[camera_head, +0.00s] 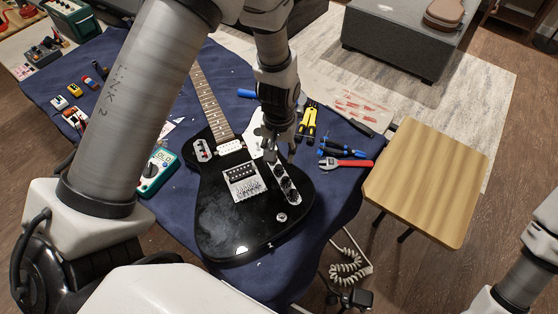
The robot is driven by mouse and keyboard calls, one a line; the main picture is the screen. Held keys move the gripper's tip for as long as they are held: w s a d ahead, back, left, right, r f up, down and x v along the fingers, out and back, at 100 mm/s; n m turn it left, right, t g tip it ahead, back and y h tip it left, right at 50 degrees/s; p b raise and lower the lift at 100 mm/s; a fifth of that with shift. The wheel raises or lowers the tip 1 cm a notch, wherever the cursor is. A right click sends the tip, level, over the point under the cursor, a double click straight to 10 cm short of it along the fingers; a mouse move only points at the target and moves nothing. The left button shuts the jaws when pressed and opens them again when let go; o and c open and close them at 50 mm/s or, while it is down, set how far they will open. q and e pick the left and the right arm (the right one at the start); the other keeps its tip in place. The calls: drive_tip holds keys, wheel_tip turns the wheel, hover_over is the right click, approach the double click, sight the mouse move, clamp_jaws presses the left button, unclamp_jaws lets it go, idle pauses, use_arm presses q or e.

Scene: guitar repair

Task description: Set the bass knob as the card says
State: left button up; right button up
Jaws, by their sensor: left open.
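A black electric guitar (225,222) lies on a dark blue cloth, its neck pointing up and left. A row of small dark knobs (286,184) sits on the metal control plate at the right of its body. I cannot tell which one is the bass knob. My left gripper (280,154) is open, its fingers pointing down just above the upper end of that row. Whether it touches a knob is unclear. A small white card (167,128) lies partly hidden beside the guitar; its writing is too small to read. My right gripper is out of view.
A teal multimeter (157,170) lies at the left. A wooden stool (430,180) stands to the right. A coiled cable (350,265) hangs at the front.

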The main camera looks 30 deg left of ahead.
sight(279, 167)
use_arm(q)
wheel_tip(279, 167, up, 6)
drive_tip(key=shift+r, duration=0.25)
